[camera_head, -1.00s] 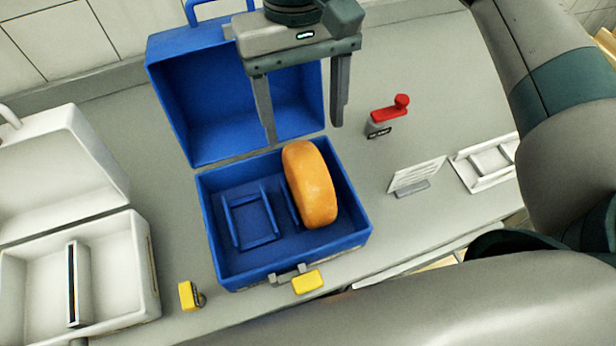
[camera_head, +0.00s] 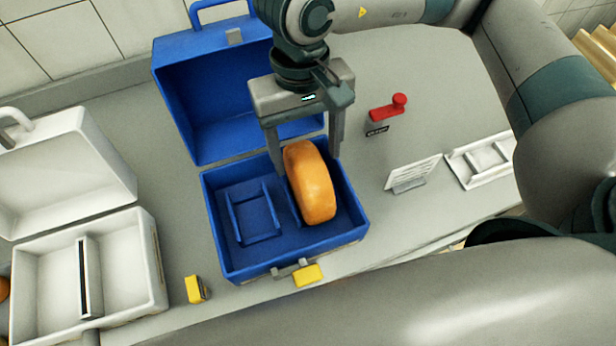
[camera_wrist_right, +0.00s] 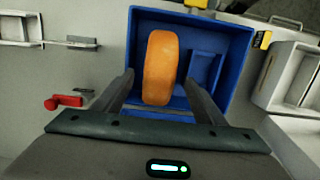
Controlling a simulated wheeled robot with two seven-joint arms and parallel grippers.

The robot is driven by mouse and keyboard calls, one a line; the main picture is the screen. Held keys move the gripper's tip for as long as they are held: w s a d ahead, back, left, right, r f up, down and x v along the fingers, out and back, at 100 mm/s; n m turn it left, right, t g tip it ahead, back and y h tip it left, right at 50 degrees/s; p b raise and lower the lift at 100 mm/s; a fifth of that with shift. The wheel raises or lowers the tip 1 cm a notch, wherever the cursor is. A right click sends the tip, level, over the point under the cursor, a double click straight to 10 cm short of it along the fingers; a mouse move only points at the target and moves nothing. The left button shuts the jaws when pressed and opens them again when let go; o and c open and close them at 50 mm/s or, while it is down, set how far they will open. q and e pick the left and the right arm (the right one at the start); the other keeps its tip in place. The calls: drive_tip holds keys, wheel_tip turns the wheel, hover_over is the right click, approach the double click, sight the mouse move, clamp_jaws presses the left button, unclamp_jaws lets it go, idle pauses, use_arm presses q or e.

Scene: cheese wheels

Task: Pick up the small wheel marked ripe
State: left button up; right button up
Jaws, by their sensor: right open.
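An orange cheese wheel (camera_head: 311,185) stands on its edge in the right part of the open blue case (camera_head: 232,268). It also shows in the wrist view (camera_wrist_right: 160,62). No ripe mark can be read on it. My right gripper (camera_head: 306,162) is open above the case, its fingers pointing down on either side of the wheel's upper end. In the wrist view the wheel lies between the spread fingers (camera_wrist_right: 159,80), with a gap visible on the right side. My left gripper is not in view.
An empty cradle (camera_head: 254,213) is in the case's left part. An open white case (camera_head: 150,262) stands left, with an orange sliver (camera_head: 3,288) at the frame edge. A yellow block (camera_head: 194,290), red-handled item (camera_head: 388,108), white card (camera_head: 412,173) and white tray (camera_head: 482,160) are nearby.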

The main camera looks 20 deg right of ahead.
sight(308, 160)
drive_tip(key=shift+s+f+p, duration=0.1)
drive_tip(key=shift+f+p, duration=0.2)
drive_tip(key=shift+p, duration=0.05)
wheel_tip(308, 160, down, 3)
drive_tip(key=shift+s+d+r+p, duration=0.1)
drive_tip(key=shift+s+p, duration=0.05)
drive_tip(key=shift+p, duration=0.55)
drive_tip(key=shift+f, duration=0.4)
